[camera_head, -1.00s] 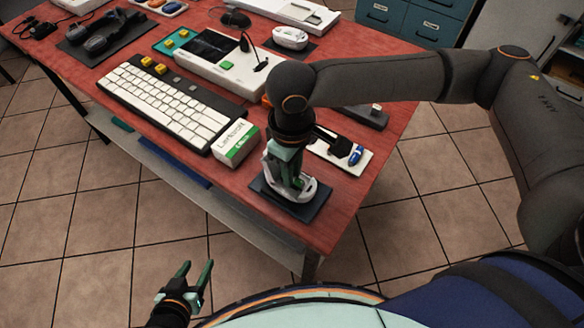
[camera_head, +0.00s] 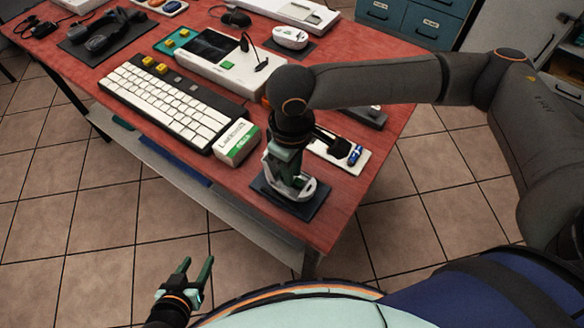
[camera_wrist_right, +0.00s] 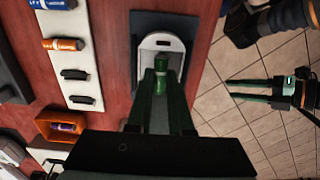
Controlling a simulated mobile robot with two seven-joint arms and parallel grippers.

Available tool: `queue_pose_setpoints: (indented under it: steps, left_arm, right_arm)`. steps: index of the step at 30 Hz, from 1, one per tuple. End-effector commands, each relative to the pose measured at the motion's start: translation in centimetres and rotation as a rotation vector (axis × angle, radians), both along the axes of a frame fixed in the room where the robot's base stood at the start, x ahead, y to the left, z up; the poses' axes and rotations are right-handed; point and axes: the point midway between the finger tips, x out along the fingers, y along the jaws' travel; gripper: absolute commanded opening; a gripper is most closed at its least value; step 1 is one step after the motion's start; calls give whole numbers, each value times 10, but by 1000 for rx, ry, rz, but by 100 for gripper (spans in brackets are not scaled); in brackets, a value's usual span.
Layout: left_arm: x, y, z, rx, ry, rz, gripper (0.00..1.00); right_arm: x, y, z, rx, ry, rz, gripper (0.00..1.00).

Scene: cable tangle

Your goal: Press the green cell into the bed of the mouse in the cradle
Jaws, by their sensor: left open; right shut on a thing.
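The white mouse (camera_head: 308,190) sits in its dark cradle (camera_head: 316,206) at the near corner of the red table. In the right wrist view the mouse (camera_wrist_right: 160,41) shows its open underside, with the cradle (camera_wrist_right: 190,22) around it. My right gripper (camera_wrist_right: 160,84) is shut on the green cell (camera_wrist_right: 160,62), which is over or in the mouse's bed. I cannot tell how deep it sits; the fingers hide its lower part. In the head view the right gripper (camera_head: 284,178) points down at the mouse. My left gripper (camera_head: 197,270) is open and empty, off the table.
A white tray (camera_wrist_right: 83,62) with blue and orange cells lies beside the cradle. An orange bin (camera_wrist_right: 46,122) holds a purple cell. A green-and-white box (camera_head: 237,143) and a keyboard (camera_head: 165,105) stand to the left. Free floor lies beyond the table edge.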

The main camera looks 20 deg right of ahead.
Motion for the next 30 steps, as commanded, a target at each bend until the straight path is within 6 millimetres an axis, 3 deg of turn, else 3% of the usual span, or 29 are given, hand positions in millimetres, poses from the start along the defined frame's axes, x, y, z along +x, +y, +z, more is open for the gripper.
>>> queue_pose_setpoints:
  steps: [28, 29, 30]
  left_arm:
    - [0, 0, -1, 0, 1, 1, 54]
    - [0, 0, -1, 0, 1, 1, 54]
    - [0, 0, -1, 0, 1, 1, 54]
  right_arm:
    - [0, 0, -9, 1, 1, 0, 0]
    - [0, 0, -9, 1, 1, 0, 21]
    - [0, 0, -9, 1, 1, 0, 26]
